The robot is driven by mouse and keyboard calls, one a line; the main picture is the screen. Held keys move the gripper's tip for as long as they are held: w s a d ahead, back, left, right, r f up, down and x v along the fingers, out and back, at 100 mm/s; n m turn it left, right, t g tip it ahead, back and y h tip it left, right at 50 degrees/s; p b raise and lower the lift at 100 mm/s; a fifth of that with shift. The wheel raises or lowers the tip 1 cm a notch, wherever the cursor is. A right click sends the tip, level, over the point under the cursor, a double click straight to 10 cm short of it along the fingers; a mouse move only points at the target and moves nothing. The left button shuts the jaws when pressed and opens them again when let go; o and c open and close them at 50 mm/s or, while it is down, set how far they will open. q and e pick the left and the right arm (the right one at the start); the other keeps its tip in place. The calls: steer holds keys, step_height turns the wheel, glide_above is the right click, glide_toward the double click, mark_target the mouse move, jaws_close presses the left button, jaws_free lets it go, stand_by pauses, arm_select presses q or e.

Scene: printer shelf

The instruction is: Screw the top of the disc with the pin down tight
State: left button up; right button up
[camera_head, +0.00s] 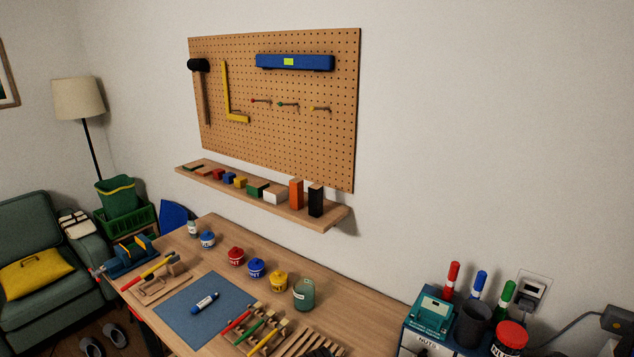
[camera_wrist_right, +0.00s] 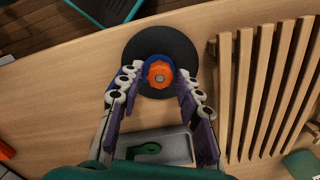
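In the right wrist view, a black round disc (camera_wrist_right: 185,42) lies on the wooden bench. An orange knob-like top (camera_wrist_right: 160,73) with a grey pin end in its middle sits over a blue part on the disc. My right gripper (camera_wrist_right: 160,76) has its two fingers on either side of the orange top, at the disc's near side. The fingers are spread, and small gaps seem to show beside the top; contact is hard to judge. The disc cannot be made out clearly in the head view. My left gripper is in neither view.
A wooden slatted rack (camera_wrist_right: 245,95) stands close to the right of my right gripper. A grey tray with a green handle-like piece (camera_wrist_right: 147,149) lies below the fingers. In the head view, the bench holds a blue mat (camera_head: 185,312), coloured jars (camera_head: 278,281) and screwdrivers.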

steer(key=n, duration=0.3)
steer(key=shift+n+b, duration=0.4)
steer(key=n, duration=0.4)
steer(key=shift+n+b, duration=0.3)
steer(key=shift+n, duration=0.1)
steer(key=n, duration=0.4)
steer(key=shift+n+b, duration=0.3)
steer(key=shift+n, duration=0.1)
steer(key=n, duration=0.3)
steer(key=shift+n, duration=0.4)
